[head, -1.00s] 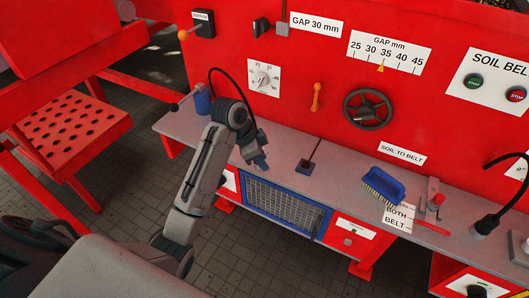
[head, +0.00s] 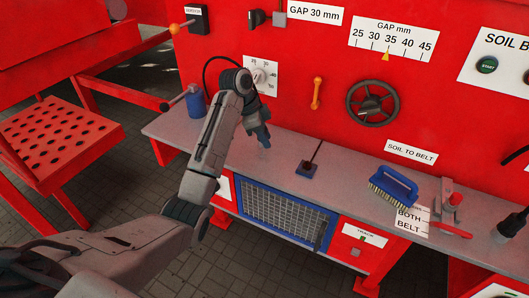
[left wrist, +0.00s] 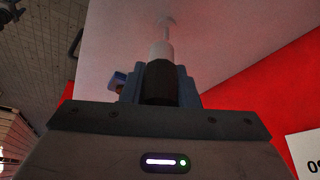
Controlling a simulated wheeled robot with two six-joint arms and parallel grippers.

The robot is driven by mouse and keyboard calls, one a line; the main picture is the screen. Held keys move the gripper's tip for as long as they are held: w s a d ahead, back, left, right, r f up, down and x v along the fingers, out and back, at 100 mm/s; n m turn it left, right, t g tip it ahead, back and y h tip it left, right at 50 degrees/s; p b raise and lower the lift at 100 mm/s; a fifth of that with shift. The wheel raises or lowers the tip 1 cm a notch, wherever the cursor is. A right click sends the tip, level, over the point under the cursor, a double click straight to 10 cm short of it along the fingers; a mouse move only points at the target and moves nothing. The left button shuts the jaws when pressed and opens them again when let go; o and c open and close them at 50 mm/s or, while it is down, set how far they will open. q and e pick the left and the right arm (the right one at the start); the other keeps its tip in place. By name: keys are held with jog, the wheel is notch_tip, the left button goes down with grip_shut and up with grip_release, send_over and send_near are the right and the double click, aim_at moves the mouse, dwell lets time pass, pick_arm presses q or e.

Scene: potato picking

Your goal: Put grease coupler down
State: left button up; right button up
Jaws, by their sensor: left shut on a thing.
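My left gripper (head: 262,138) points down over the left part of the grey bench. It is shut on the grease coupler, which shows in the left wrist view as a dark cylinder with a pale grey end (left wrist: 160,52) between the blue fingers (left wrist: 158,82). The coupler's thin tip points at the pale bench top. In the head view its pale tip (head: 265,154) shows faintly just below the fingers. I cannot tell whether the tip touches the bench. A black hose (head: 206,68) arcs behind my left arm. My right gripper is not in view.
On the grey bench (head: 340,170) stand a blue canister (head: 196,103) at the left, a blue-based lever (head: 307,168), and a blue brush (head: 393,186) farther right. The red panel (head: 310,65) with a handwheel (head: 372,102) rises behind. Bare bench lies around the gripper.

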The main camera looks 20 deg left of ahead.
pick_arm(q)
jog(key=shift+w+a, duration=0.15)
jog(key=shift+w, duration=0.15)
jog(key=shift+f, duration=0.2)
notch_tip(320, 180, down, 2)
jog(key=shift+s+p, duration=0.1)
jog(key=shift+p, duration=0.85)
jog(key=shift+f, duration=0.5)
jog(key=o, duration=0.9)
jog(key=shift+f, duration=0.15)
jog(key=shift+o, duration=0.2)
